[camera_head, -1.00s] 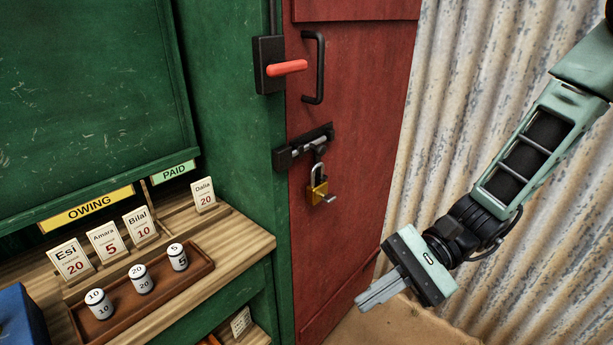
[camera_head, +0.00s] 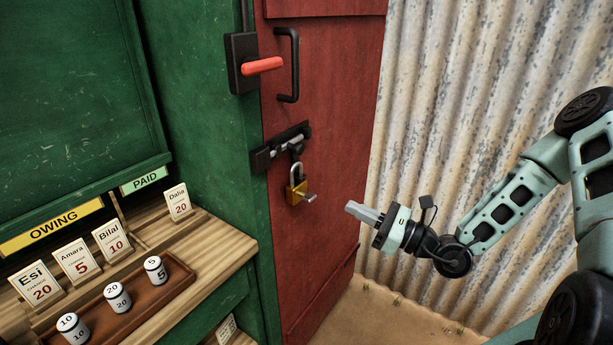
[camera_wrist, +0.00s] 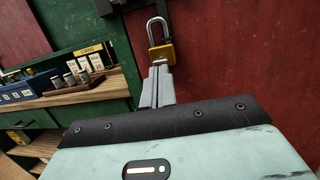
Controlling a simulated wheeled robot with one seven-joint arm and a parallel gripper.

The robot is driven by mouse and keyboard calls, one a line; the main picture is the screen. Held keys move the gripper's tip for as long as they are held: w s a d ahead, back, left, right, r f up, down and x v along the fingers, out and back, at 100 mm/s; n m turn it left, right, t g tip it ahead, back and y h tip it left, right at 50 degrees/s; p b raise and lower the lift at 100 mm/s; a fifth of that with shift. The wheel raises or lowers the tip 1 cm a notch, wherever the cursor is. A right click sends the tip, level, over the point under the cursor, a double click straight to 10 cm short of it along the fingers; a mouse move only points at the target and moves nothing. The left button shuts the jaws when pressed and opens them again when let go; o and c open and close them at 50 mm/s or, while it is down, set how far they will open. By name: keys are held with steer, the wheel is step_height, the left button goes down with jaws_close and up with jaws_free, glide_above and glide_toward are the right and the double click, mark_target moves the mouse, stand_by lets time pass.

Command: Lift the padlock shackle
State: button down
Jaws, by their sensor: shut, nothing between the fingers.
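The padlock (camera_head: 297,188) hangs from the hasp on the red door, a brass body with a grey shackle (camera_head: 297,171) above it. A small key-like piece sticks out of the body toward the right. In the wrist view the padlock (camera_wrist: 161,50) is just beyond my fingertips, and its shackle (camera_wrist: 156,27) stands as an upright loop. My gripper (camera_head: 352,208) is shut and empty, pointing left toward the padlock, to its right and a little lower. It also shows in the wrist view (camera_wrist: 160,68). The head view shows a gap between the fingertips and the padlock.
A black bolt and hasp (camera_head: 281,148) sit above the padlock. A red lever (camera_head: 262,66) and a black door handle (camera_head: 289,65) are higher up. A wooden shelf (camera_head: 215,254) with cards and weights stands left. Open space lies before the corrugated wall (camera_head: 450,100).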

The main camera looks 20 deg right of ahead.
steer(key=p+x, duration=0.1)
steer(key=x, duration=0.3)
steer(key=r+p+x, duration=0.1)
steer(key=x, duration=0.3)
steer(key=r+x, duration=0.1)
steer(key=x, duration=0.3)
steer(key=shift+s+d+r+p, duration=0.1)
steer(key=shift+s+d+p, duration=0.1)
steer(key=shift+p, duration=0.2)
steer(key=shift+w+a+r, duration=0.25)
steer(key=shift+a+r, duration=0.05)
steer(key=shift+r, duration=0.1)
steer(key=shift+r, duration=0.1)
